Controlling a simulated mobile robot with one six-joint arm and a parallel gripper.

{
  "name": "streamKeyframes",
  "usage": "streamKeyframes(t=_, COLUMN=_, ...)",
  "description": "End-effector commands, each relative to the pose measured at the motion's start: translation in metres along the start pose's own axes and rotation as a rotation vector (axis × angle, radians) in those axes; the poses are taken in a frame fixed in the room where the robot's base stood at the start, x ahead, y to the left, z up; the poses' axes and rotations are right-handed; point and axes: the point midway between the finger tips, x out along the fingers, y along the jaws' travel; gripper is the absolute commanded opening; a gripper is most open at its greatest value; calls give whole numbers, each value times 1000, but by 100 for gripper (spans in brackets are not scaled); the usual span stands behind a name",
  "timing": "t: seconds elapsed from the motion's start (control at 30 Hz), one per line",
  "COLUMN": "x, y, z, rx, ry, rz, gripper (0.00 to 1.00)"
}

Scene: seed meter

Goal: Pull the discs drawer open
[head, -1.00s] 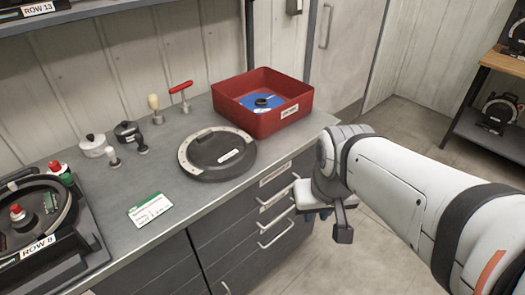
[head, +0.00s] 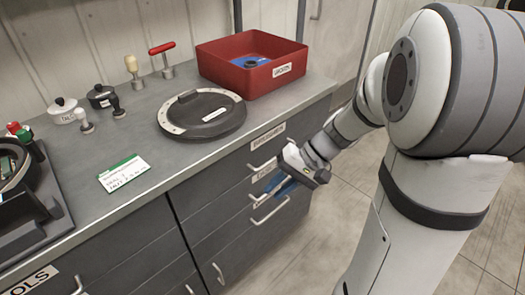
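A stack of grey drawers with bar handles is set in the bench front. The top drawer has a white label (head: 268,136) too blurred to read. The lower handle (head: 270,211) is just below. All the drawers look closed.
On the bench (head: 160,205) stand a red bin (head: 285,77), a round dark lidded disc (head: 203,115), a green-and-white card (head: 123,173), small pots and hand tools. A dark seed meter (head: 20,215) is at the left. The floor before the drawers is clear.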

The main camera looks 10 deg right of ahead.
Motion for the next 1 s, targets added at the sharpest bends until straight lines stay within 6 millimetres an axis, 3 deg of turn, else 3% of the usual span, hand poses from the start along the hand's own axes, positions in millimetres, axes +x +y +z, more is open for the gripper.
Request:
streamKeyframes(t=0.03, x=26, y=25, z=-22, rx=33, ry=3, rz=-82, gripper=19)
streamKeyframes(t=0.2, x=64, y=74, z=-89, rx=93, ry=91, rz=-363, gripper=19)
streamKeyframes(t=0.4, x=88, y=140, z=-158, rx=142, ry=272, rz=-605, gripper=19)
streamKeyframes(t=0.53, x=94, y=170, z=-183, rx=158, ry=366, rz=-684, gripper=19)
streamKeyframes(t=0.7, x=98, y=182, z=-196, rx=165, ry=417, rz=-722, gripper=19)
streamKeyframes(t=1.0, x=128, y=154, z=-215, rx=162, ry=416, rz=-722, gripper=19)
